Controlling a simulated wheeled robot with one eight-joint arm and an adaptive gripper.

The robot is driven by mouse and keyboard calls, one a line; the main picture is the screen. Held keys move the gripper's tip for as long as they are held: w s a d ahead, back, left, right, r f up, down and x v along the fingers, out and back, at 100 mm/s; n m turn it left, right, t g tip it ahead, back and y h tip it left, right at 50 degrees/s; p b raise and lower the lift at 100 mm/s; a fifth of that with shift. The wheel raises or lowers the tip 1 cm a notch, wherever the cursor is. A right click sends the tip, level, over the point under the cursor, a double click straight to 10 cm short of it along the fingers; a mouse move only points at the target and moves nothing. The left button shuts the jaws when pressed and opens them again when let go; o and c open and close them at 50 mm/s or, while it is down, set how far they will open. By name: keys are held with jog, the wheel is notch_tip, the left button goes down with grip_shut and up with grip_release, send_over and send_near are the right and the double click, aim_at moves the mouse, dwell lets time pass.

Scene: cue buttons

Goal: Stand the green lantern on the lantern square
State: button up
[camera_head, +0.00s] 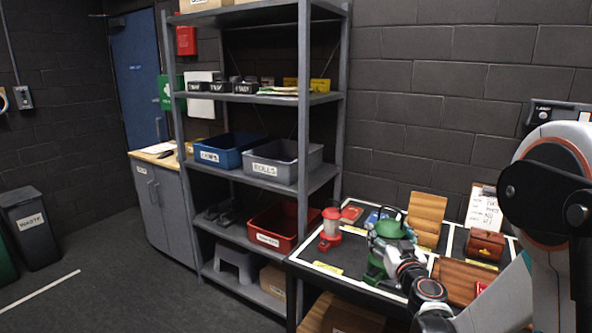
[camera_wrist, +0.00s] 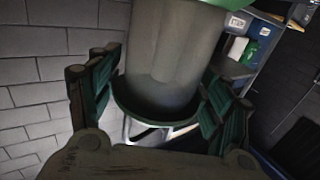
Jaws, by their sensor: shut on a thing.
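The green lantern (camera_head: 391,229) is over the table at the front right in the head view, roughly upright. Its grey-green glass body (camera_wrist: 170,55) fills the middle of the wrist view. My gripper (camera_head: 385,252) is shut on the lantern, with one finger on each side of it in the wrist view. My gripper and wrist hide part of the lantern in the head view. I cannot tell whether its base touches the table. The dark table top (camera_head: 345,282) has white-outlined areas and small yellow labels too small to read, so I cannot tell which is the lantern square.
A red lantern (camera_head: 331,230) stands left of the green one. A grey shelf (camera_head: 304,120) with bins stands close behind the table's left end.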

jog(key=a, duration=0.5)
jog(key=shift+w+a+f, duration=0.1)
jog(key=shift+a+f, duration=0.15)
jog(key=shift+a, duration=0.15)
dwell(0.7)
